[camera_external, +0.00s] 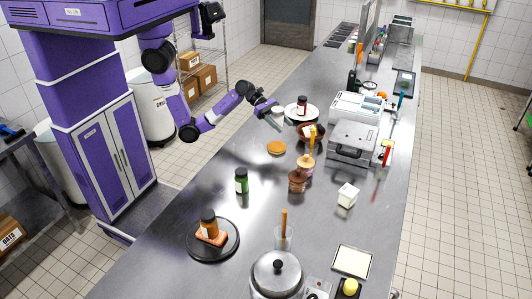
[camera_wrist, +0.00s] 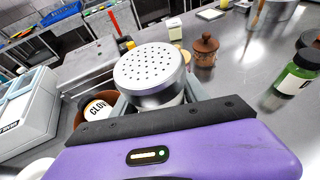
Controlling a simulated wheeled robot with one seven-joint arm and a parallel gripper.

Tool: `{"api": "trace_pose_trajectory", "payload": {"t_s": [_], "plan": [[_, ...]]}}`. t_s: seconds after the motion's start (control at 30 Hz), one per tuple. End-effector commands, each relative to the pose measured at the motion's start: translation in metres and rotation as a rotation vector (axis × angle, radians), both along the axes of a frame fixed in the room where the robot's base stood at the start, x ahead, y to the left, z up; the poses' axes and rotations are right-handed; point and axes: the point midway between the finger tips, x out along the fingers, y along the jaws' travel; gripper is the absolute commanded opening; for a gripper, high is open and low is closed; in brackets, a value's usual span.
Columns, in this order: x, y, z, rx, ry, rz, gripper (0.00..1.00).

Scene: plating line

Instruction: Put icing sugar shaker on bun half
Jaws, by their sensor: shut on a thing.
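The icing sugar shaker, with a perforated silver lid (camera_wrist: 150,68), is upright between the fingers of my gripper (camera_wrist: 160,100) in the wrist view. In the external view, my gripper (camera_external: 271,108) is over the counter near the white plate, and only a small pale part of the shaker (camera_external: 277,111) shows. The gripper is shut on the shaker. The bun half (camera_external: 276,148), a flat orange-brown round, lies on the counter below and in front of the gripper in the picture, apart from the shaker. I cannot make it out in the wrist view.
A white plate (camera_external: 287,111) bearing a jar and a brown bowl (camera_external: 320,141) holding a jar stand close by. A green jar (camera_external: 241,181) and a brown lidded pot (camera_external: 298,181) stand nearer the front. The counter left of the bun half is clear.

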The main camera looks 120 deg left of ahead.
Motion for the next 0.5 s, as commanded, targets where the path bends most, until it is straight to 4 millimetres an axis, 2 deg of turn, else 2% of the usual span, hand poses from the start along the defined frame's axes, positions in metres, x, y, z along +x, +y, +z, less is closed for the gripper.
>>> {"api": "trace_pose_trajectory", "payload": {"t_s": [0.03,0.2,0.5], "plan": [[-0.001,0.0,-0.015,-0.003,0.004,0.001,0.04],[0.0,0.0,-0.045,-0.001,0.002,0.001,0.04],[0.0,0.0,-0.065,0.0,0.0,0.0,0.04]]}}
